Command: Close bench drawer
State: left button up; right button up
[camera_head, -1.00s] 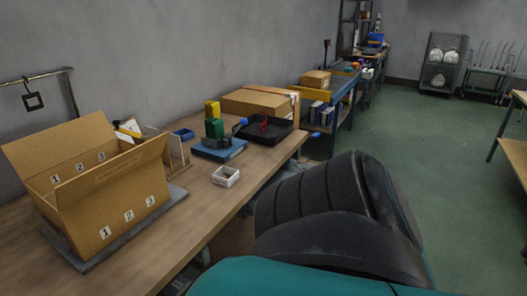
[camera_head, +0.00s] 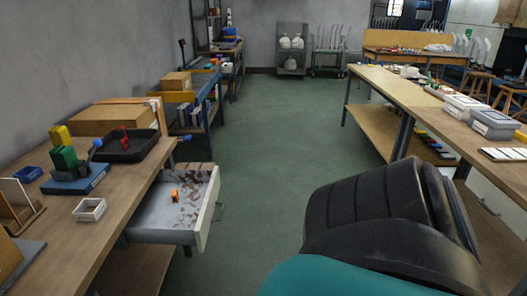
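The bench drawer (camera_head: 206,225) is pulled out from under the bench (camera_head: 95,245) on the left. It is a light grey box with its front panel facing right into the aisle. An orange object (camera_head: 175,195) and scattered brown bits lie inside it. A black and teal padded shape, which seems to be part of my own body, fills the lower right. Neither of my grippers is in view.
On the bench stand a small white tray (camera_head: 90,209), a blue base with green and yellow blocks (camera_head: 75,181), a black tray (camera_head: 128,155) and a cardboard box (camera_head: 105,119). A second table (camera_head: 380,92) stands right. Green floor between is clear.

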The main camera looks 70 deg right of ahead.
aim_at(156, 220)
jog(key=z, duration=1.45)
jog(key=i+l, duration=0.1)
jog(key=i+l+u, duration=0.15)
jog(key=u, duration=0.3)
jog(key=i+l+u, duration=0.25)
jog(key=u, duration=0.15)
